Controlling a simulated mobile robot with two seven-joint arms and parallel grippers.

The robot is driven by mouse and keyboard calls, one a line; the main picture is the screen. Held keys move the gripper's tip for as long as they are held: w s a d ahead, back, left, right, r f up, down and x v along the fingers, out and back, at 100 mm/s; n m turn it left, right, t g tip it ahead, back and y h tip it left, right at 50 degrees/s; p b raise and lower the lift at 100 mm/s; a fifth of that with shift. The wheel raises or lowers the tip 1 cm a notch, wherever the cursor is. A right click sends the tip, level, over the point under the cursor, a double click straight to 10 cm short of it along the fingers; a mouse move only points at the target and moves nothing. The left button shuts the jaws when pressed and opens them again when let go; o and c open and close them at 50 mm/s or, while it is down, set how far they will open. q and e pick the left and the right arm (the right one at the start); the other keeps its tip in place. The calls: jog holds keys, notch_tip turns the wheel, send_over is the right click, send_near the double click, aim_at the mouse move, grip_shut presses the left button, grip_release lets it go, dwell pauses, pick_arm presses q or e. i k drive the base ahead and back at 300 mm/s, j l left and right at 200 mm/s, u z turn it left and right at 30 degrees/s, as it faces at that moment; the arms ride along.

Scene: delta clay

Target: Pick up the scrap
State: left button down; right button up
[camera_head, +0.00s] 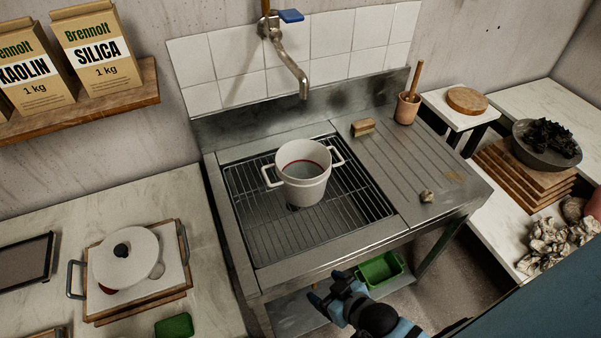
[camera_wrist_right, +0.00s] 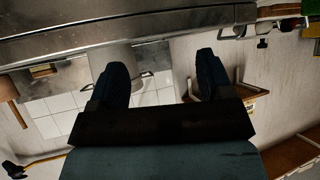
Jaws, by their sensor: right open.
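A small grey-beige lump (camera_head: 427,196), which looks like the scrap, lies on the ribbed steel drainboard (camera_head: 385,150) near its front edge. My right gripper (camera_head: 328,289) is low in front of the sink unit, left of the lump and apart from it. In the right wrist view its two dark fingers (camera_wrist_right: 160,62) are spread, with nothing held between them. The lump cannot be made out in the right wrist view. My left gripper does not show.
A white two-handled pot (camera_head: 303,190) stands on the sink grate (camera_head: 262,225). A sponge or brush (camera_head: 362,127) and a terracotta cup (camera_head: 407,108) sit at the drainboard's back. A green tub (camera_head: 380,270) is below. The drainboard around the lump is clear.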

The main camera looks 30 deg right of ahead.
aim_at(427, 195)
jog(key=z, duration=1.8)
jog(key=i+l+u, duration=0.2)
jog(key=l, duration=0.3)
jog(key=l+u, duration=0.25)
jog(key=l, duration=0.2)
